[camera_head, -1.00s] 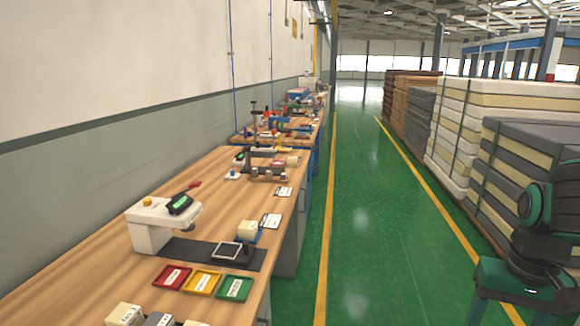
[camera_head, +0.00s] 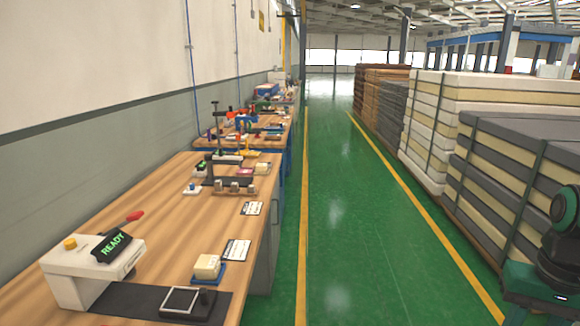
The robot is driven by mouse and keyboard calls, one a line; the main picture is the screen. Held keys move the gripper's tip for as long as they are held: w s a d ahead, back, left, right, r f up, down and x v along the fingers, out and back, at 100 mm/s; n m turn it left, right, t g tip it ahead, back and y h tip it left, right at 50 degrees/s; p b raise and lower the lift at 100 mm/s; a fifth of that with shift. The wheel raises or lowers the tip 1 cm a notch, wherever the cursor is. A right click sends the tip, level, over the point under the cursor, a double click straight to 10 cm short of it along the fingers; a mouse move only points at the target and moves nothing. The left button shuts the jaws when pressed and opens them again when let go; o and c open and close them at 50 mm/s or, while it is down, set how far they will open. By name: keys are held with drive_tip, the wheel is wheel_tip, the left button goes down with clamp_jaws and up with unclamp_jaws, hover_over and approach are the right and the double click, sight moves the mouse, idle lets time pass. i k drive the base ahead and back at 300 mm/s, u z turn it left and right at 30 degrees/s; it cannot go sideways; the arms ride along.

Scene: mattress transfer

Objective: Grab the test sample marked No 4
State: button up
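No sample with a readable No 4 mark shows in the head view. A cream block (camera_head: 207,265) sits on a small blue base (camera_head: 208,278) near the right edge of the workbench, and no number on it can be read. Small pinkish and cream blocks (camera_head: 262,169) lie farther along the bench, too small to read. My arm shows only in part at the right edge, in green and black, over the floor side. My gripper is not in view.
The wooden workbench (camera_head: 150,216) runs along the left wall. A white device (camera_head: 75,279) with a READY display (camera_head: 113,245) stands at its near end, beside a dark mat with a framed plate (camera_head: 187,302). Stacked mattresses (camera_head: 520,160) stand right. The green aisle (camera_head: 345,230) is clear.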

sight(260, 168)
drive_tip(key=z, duration=0.3)
drive_tip(key=i, duration=2.25)
drive_tip(key=u, duration=0.5)
drive_tip(key=i, duration=0.7)
drive_tip(key=u, duration=0.25)
